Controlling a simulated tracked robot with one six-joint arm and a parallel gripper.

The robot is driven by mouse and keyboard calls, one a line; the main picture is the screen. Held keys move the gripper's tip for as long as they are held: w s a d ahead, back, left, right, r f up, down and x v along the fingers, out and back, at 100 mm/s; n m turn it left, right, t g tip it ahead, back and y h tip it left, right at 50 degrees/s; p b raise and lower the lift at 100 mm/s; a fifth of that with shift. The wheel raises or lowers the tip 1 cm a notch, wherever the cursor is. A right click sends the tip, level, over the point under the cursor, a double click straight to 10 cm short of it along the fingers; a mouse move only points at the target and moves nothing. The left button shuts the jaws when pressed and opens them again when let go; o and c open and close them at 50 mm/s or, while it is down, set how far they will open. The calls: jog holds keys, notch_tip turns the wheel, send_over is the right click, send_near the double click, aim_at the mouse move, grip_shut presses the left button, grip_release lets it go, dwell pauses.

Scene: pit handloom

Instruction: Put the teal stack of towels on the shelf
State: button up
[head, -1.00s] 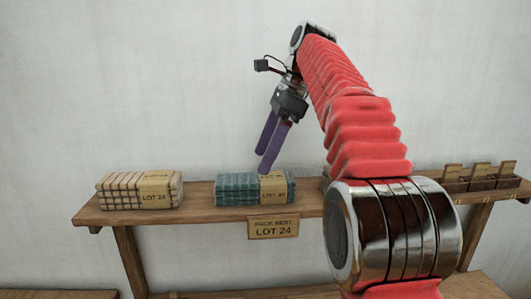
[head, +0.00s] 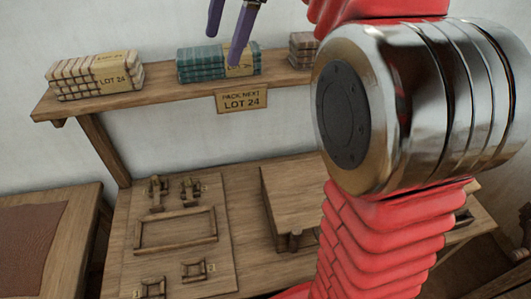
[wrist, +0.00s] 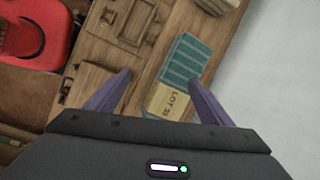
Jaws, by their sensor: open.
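The teal stack of towels (head: 200,66) lies on the wooden wall shelf (head: 160,97), with a tan paper band at its right end. It also shows in the wrist view (wrist: 187,60), where its band carries a LOT label that is hard to read. My gripper (head: 222,49) is open and empty, its purple fingers pointing down over the stack in the head view. In the wrist view the fingers (wrist: 160,80) are spread, with the banded end of the stack near the right finger. Whether they touch the stack is unclear.
A cream checked stack (head: 72,80) labelled LOT 24 lies left on the shelf. A brownish stack (head: 303,46) is partly hidden by my arm. A sign (head: 242,100) reads PACK NEXT LOT 24. A workbench (head: 245,240) with wooden frames stands below. Bare shelf separates the stacks.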

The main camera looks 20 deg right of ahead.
jog(key=s+f+n+t+h, duration=0.3)
jog(key=s+f+n, duration=1.3)
jog(key=s+f, duration=0.6)
jog(key=shift+a+f+t, duration=0.15)
jog(key=shift+a+t, duration=0.15)
jog(key=shift+a, duration=0.05)
jog(key=shift+c, duration=0.4)
